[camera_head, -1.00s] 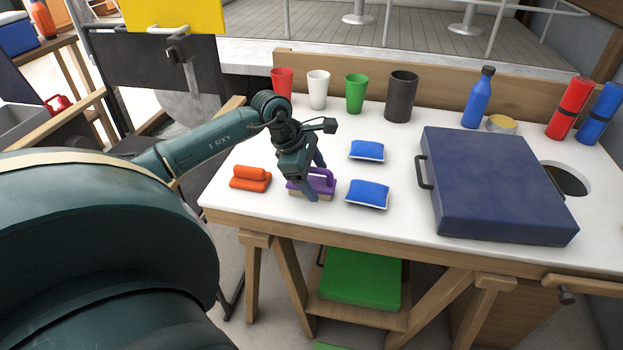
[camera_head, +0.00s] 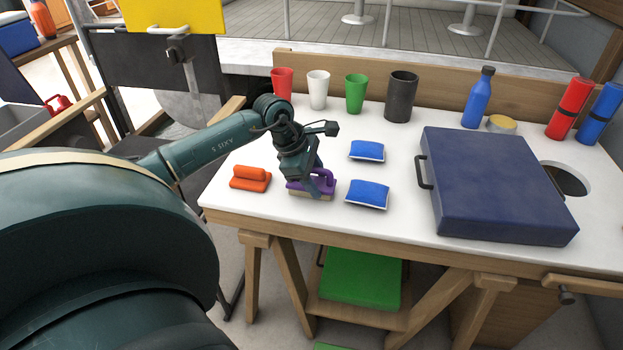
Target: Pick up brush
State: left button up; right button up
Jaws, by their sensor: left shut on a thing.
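A purple brush (camera_head: 326,183) with a pale bristle base is on the white tabletop near its front edge, between an orange brush-like block (camera_head: 250,178) on its left and a blue pad (camera_head: 367,194) on its right. My left gripper (camera_head: 315,187) reaches down over it from the left and is shut on its purple handle. The gripper hides part of the handle. I cannot tell whether the base is lifted off the table. My right gripper is not in view.
A second blue pad (camera_head: 366,150) lies behind. A large blue case (camera_head: 495,185) fills the table's right. Several cups stand along the back, with a blue bottle (camera_head: 478,98) and a yellow-topped tin (camera_head: 501,124). A round hole (camera_head: 566,180) opens beside the case.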

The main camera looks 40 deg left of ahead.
aim_at(316, 170)
pick_arm(q)
jog(key=shift+r, duration=0.1)
notch_tip(316, 170, up, 10)
jog(key=shift+f, duration=0.1)
dwell(0.3)
